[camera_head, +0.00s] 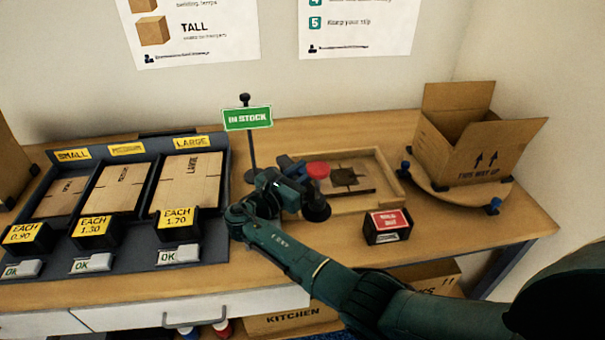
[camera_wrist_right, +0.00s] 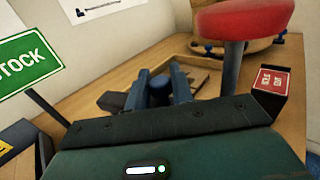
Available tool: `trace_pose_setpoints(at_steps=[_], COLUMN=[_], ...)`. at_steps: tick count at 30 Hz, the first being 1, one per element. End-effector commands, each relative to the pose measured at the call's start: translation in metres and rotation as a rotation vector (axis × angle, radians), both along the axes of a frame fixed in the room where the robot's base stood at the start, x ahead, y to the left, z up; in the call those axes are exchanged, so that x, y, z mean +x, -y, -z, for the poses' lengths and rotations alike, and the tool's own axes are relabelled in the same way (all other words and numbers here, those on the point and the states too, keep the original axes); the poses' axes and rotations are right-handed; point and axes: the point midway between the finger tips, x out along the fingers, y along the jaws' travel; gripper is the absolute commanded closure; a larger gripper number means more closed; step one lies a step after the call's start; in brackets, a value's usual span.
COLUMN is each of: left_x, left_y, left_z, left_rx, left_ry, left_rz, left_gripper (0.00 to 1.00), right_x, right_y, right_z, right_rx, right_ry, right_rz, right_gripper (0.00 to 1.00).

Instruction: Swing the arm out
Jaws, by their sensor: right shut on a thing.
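My right gripper (camera_head: 288,168) reaches over the bench's middle, in front of the wooden tray and beside the sign post. In the right wrist view, its blue fingers (camera_wrist_right: 157,90) are shut on a dark blue knob-like piece (camera_wrist_right: 160,84); the fingers hide most of it, and I cannot tell what it belongs to. A round red knob (camera_head: 318,170) is just right of the gripper; it looms large on a grey stem in the wrist view (camera_wrist_right: 242,22). No separate swinging arm can be clearly made out. My left gripper is out of view.
A green IN STOCK sign (camera_head: 247,118) stands on a post left of the gripper. An open carton (camera_head: 462,150) sits on a round turntable (camera_head: 470,198) at right. A red-labelled box (camera_head: 388,226) is in front of the tray (camera_head: 385,165). Flat-carton bins (camera_head: 60,245) fill the left.

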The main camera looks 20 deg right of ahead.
Motion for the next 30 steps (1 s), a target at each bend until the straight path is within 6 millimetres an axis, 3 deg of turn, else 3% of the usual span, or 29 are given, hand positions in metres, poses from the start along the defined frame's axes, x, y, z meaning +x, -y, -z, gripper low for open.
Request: trace_pose_setpoints(at_steps=[14,15,21,30], left_x=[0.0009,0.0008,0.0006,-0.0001], left_y=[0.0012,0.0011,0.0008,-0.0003], left_z=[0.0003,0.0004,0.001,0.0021], left_rx=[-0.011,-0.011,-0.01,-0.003], left_ry=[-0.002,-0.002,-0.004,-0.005], left_rz=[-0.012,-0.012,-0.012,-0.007], left_gripper=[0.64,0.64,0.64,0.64], right_x=[0.0,0.0001,0.0001,-0.0006], right_y=[-0.0011,-0.0012,-0.0009,-0.0022], right_z=[-0.0003,-0.0002,-0.0002,0.0001], right_rx=[0.001,0.001,0.001,0.001], right_ry=[0.001,0.0,0.0,0.0], right_rz=[0.006,0.005,0.005,0.005], right_gripper=[1.0,0.76,0.6,0.57])
